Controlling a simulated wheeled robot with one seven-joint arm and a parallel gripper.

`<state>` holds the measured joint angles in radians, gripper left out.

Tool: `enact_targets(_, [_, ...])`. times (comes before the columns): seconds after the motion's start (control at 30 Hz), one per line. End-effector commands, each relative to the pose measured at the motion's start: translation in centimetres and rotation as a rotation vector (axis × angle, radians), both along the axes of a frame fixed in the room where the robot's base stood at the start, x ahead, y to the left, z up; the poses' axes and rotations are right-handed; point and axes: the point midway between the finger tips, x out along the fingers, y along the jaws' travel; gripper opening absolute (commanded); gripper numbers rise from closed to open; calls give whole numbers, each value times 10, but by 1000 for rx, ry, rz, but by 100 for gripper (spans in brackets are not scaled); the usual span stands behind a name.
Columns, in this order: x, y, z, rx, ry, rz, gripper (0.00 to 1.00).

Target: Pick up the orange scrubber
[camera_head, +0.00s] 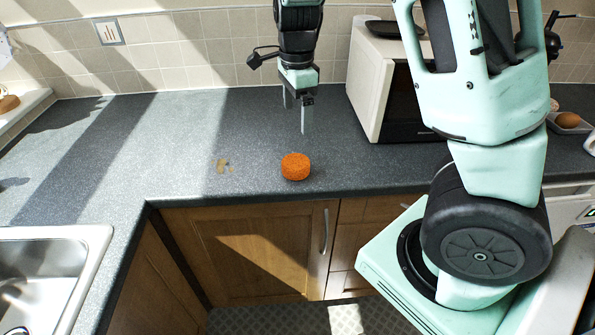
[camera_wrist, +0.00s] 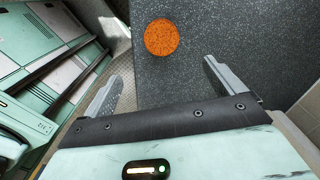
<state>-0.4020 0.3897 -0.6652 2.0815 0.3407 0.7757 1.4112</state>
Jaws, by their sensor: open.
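The orange scrubber (camera_head: 295,167) is a short round orange puck that lies flat on the grey countertop (camera_head: 200,125), close to its front edge. My gripper (camera_head: 296,120) points down above the counter, with its fingers apart and nothing between them. In the head view it appears above the scrubber in the picture, apart from it. In the wrist view the scrubber (camera_wrist: 161,37) shows whole as an orange disc, ahead of the gap between my two fingers (camera_wrist: 160,85) and not touched by them.
A microwave (camera_head: 378,85) stands right of my gripper at the back, with a dark dish on top. A metal sink (camera_head: 50,265) is at lower left. The counter between is clear.

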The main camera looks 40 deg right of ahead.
Motion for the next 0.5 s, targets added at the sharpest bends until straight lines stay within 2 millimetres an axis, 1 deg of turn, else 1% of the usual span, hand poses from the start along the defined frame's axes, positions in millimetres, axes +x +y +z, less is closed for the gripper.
enact_targets(0.03, [-2, 0, -12, -1, 8, 0, 94])
enact_targets(0.3, [-2, 0, -69, 0, 6, 2, 94])
enact_targets(0.4, [-1, 0, -86, 1, 5, 3, 94])
enact_targets(0.5, [-1, 0, -98, 0, 3, 4, 94])
